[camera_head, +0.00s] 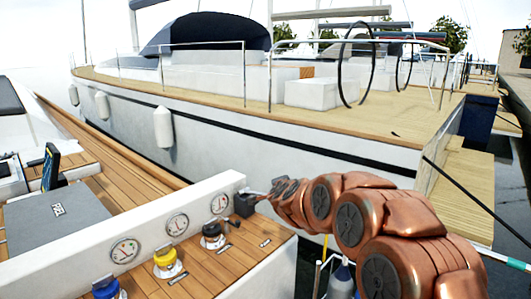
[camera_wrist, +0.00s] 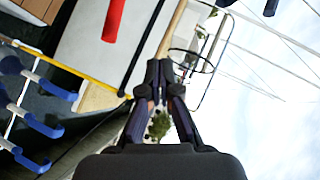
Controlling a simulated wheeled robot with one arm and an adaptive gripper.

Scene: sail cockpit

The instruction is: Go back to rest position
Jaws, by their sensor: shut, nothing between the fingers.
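My gripper (camera_head: 282,187) is at the far end of my copper arm, near the right end of the wood-topped cockpit ledge (camera_head: 232,262). It is small there and partly merged with the wrist. In the wrist view my gripper (camera_wrist: 159,68) has its two dark fingers together at the tips, with no object between them. Behind the fingers are a white hull and sky. The arm reaches in from the lower right, bent, and hides part of the hull behind it.
The ledge carries a blue knob (camera_head: 106,287), a yellow knob (camera_head: 167,263), a black knob (camera_head: 212,236) and a dark box (camera_head: 244,204) close to my gripper. Round gauges line the white panel (camera_head: 150,232). A large white yacht (camera_head: 220,115) lies behind. Blue hooks (camera_wrist: 42,125) show in the wrist view.

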